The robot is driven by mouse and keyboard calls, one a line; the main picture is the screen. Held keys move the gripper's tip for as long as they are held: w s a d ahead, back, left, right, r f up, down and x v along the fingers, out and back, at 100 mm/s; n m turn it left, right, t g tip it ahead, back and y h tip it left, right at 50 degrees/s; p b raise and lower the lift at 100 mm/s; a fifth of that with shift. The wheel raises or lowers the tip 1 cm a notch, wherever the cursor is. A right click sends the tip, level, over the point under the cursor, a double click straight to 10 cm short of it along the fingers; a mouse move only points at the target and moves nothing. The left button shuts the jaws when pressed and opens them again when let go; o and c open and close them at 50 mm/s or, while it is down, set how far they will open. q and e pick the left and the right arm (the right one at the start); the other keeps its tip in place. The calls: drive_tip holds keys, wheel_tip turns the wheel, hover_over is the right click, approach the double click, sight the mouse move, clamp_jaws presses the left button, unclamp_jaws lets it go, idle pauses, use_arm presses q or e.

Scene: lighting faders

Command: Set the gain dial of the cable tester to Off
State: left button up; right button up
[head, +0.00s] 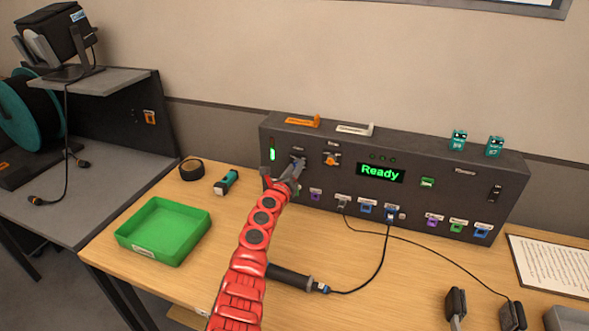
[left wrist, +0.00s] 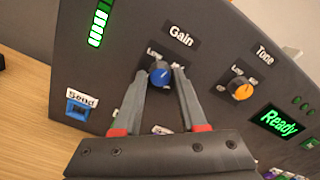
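The cable tester (head: 440,185) is a dark box at the back of the table, its display reading "Ready". Its gain dial is the blue knob (left wrist: 159,73) under the "Gain" label in the left wrist view. Small labels ring the knob; I read "Low" at upper left, and the pointer's setting is unclear. In the head view my gripper largely covers the knob. My left gripper (left wrist: 162,76) has one grey fingertip on each side of the knob, with slight gaps appearing between fingers and knob. It also shows at the tester's front in the head view (head: 296,168). My right gripper is out of view.
An orange tone dial (left wrist: 242,90) sits right of the gain dial. A blue Send socket (left wrist: 79,110) is at lower left. A green tray (head: 165,230), torch (head: 227,182) and tape roll (head: 192,169) lie left of my arm. Cables run across the table's right side.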

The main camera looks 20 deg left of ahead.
use_arm(q)
clamp_jaws()
drive_tip(key=shift+n, duration=0.3)
